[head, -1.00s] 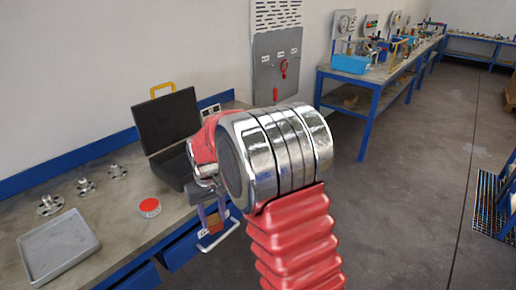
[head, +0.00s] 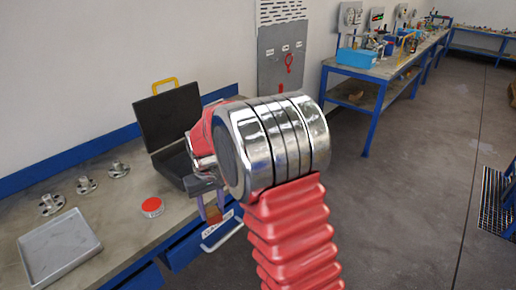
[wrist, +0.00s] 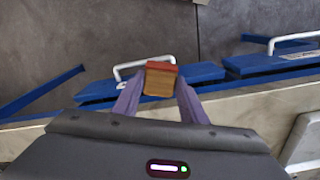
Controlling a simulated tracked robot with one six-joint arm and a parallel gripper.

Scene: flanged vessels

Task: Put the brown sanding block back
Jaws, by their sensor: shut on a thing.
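The brown sanding block (wrist: 160,80), wood-coloured with a reddish-brown face, is between the two purple fingers of my gripper (wrist: 158,92) in the wrist view. My gripper is shut on it. In the head view my gripper (head: 215,208) hangs below the wrist near the bench's front edge, and the block (head: 214,214) shows small and partly covered between the fingers. In the wrist view the block appears over the blue drawer fronts and a white handle (wrist: 128,70); its height above them is hard to tell.
On the grey bench are an open black case (head: 168,125), a red-topped round tin (head: 152,206), a grey tray (head: 58,248) and several metal flanges (head: 86,185). Blue drawers (head: 188,250) sit under the front edge. Open floor (head: 400,220) lies to the right.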

